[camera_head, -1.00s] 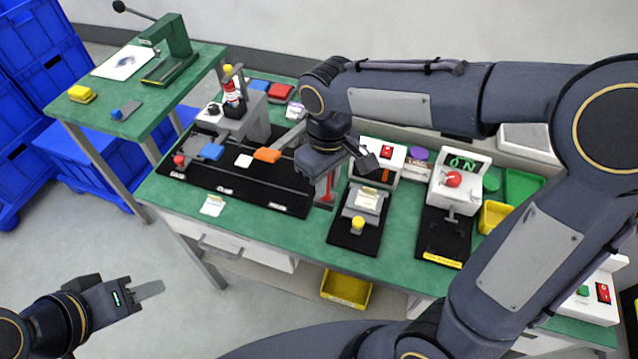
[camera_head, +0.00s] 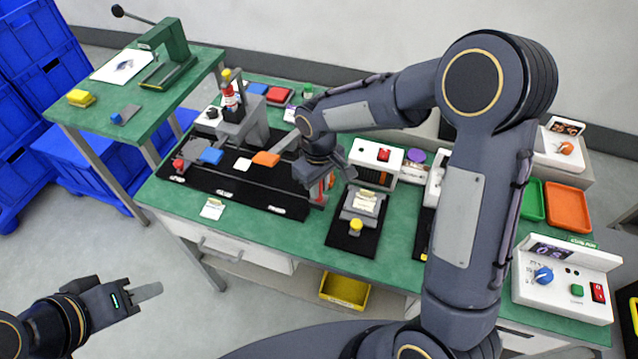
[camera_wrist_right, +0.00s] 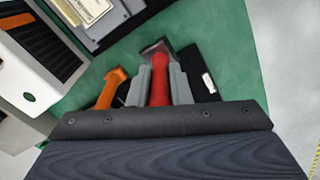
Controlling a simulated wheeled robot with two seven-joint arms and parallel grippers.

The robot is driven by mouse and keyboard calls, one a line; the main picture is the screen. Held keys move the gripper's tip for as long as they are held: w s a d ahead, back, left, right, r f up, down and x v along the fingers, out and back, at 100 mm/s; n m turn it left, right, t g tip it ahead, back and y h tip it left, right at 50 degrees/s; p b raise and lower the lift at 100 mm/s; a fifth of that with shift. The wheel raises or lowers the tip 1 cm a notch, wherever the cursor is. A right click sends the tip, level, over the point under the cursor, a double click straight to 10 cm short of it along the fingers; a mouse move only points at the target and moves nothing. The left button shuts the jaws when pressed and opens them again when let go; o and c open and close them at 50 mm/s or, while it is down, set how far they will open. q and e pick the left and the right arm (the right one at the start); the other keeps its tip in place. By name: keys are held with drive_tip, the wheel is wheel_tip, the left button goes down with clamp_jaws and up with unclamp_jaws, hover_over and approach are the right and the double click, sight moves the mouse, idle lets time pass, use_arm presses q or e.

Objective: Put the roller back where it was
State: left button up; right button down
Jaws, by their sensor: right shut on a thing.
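A red-handled tool with a dark head, which looks to be the roller (camera_wrist_right: 159,78), stands between the grey fingers of my right gripper (camera_wrist_right: 158,90) in the right wrist view. The gripper is shut on its red handle. In the head view my right gripper (camera_head: 318,178) is low over the right end of the long black mat (camera_head: 190,180), and only a little red of the roller (camera_head: 316,195) shows. Whether the roller touches the mat is unclear. My left gripper (camera_head: 147,291) is away from the table at the lower left, seen edge-on, with nothing visible in it.
An orange tool (camera_wrist_right: 112,88) stands close beside my right gripper. A white box with a red switch (camera_head: 376,160) and a black pad with a grey fixture (camera_head: 358,212) are to its right. My right arm hides part of the bench.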

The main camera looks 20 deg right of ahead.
drive_tip(key=shift+f+b, duration=0.5)
drive_tip(key=shift+f, duration=0.05)
drive_tip(key=c, duration=1.3)
unclamp_jaws()
drive_tip(key=shift+c, duration=0.2)
